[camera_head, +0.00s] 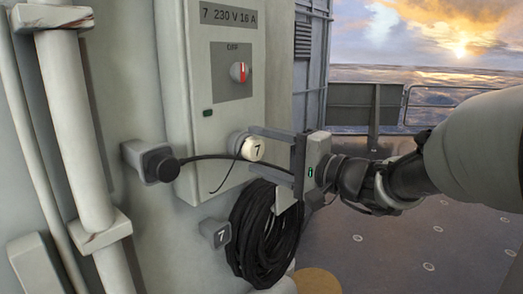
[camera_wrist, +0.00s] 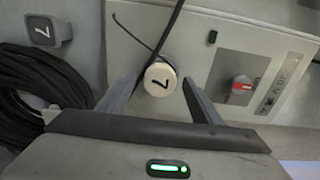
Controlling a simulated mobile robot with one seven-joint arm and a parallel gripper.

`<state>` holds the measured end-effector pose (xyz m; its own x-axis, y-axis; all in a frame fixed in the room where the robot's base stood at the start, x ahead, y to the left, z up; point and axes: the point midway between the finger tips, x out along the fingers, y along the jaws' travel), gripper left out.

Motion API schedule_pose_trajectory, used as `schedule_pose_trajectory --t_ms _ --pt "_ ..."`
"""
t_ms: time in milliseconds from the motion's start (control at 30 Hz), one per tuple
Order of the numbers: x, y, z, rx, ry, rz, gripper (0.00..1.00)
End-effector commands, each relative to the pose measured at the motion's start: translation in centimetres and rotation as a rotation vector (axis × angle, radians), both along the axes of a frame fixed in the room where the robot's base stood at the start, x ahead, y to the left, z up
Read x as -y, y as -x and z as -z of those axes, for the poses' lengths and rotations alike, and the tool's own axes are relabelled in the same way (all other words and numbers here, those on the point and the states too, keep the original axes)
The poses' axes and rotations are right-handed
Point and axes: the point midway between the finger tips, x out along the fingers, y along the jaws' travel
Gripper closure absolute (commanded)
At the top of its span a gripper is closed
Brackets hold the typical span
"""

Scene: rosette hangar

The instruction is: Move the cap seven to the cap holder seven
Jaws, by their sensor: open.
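Cap seven (camera_head: 252,149) is a white round cap with a black 7, on the grey socket stub at the front of the switch box. It also shows in the wrist view (camera_wrist: 160,79), face toward the camera, with a thin cord by it. My gripper (camera_head: 251,151) is open, its two fingers on either side of the cap, one above and one below in the head view. In the wrist view my gripper (camera_wrist: 159,86) has gaps visible beside the cap. Cap holder seven (camera_head: 215,232) is a grey block marked 7 on the wall, lower left of the cap. It shows upper left in the wrist view (camera_wrist: 47,31).
The switch box (camera_head: 215,125) has a red-and-white switch (camera_head: 239,72) at OFF. A black plug (camera_head: 160,165) sits in a wall holder, its cable passing behind my gripper. A coiled black cable (camera_head: 262,235) hangs below. White pipes (camera_head: 75,120) run at left.

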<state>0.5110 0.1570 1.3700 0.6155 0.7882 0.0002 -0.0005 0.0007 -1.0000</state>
Motion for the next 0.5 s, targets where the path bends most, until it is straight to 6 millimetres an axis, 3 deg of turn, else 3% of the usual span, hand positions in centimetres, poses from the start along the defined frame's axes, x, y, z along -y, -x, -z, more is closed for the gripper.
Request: schedule_pose_trajectory --t_ms 467,500 --pt "0.00 0.00 0.01 0.001 0.001 0.000 0.41" --pt "0.00 0.00 0.01 0.001 0.001 0.000 0.47"
